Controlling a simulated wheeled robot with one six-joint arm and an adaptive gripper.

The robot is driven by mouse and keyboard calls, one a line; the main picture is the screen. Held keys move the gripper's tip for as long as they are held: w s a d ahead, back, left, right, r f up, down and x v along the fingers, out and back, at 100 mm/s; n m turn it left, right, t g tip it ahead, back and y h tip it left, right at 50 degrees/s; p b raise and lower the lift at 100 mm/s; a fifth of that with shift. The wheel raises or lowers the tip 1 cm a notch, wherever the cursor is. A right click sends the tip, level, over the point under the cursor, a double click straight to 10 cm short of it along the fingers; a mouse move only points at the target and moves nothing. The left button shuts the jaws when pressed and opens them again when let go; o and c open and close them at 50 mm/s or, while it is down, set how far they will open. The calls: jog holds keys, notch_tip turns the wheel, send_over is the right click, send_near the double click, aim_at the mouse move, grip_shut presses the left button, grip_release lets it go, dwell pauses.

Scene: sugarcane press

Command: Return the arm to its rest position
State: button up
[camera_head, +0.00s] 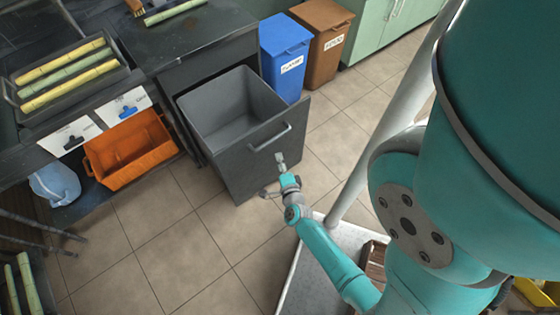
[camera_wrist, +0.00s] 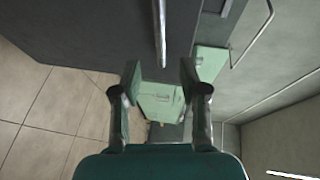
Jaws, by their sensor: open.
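My teal arm (camera_head: 335,265) reaches from the lower right toward the open grey drawer (camera_head: 235,145). My gripper (camera_head: 281,160) is just below the drawer's handle (camera_head: 270,137) in the head view. In the wrist view my gripper (camera_wrist: 160,78) has its two fingers apart with nothing between them. The bar handle (camera_wrist: 160,35) shows beyond the fingertips and looks apart from them. The drawer is pulled out and its inside looks empty.
Blue (camera_head: 285,60) and brown (camera_head: 322,42) lidded bins stand behind the drawer. An orange crate (camera_head: 130,152) sits under the counter at left. A tray (camera_head: 75,105) of cane pieces is on the counter. Tiled floor (camera_head: 190,245) is clear left of my arm.

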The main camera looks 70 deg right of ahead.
dwell(0.3)
jog(key=s+a+r+n+t+y, duration=0.3)
jog(key=a+r+n, duration=0.35)
jog(key=a, duration=0.35)
jog(key=s+a+r+n+t+y, duration=0.25)
jog(key=a+r+n, duration=0.25)
jog(key=a+n, duration=0.4)
jog(key=s+a+r+n+y, duration=0.3)
jog(key=s+a+r+n, duration=0.1)
jog(key=r, duration=0.4)
jog(key=s+a+r+n+y, duration=0.4)
jog(key=a+r+n, duration=0.2)
jog(key=r+n, duration=0.2)
jog(key=shift+s+r, duration=0.25)
jog(key=shift+s, duration=0.05)
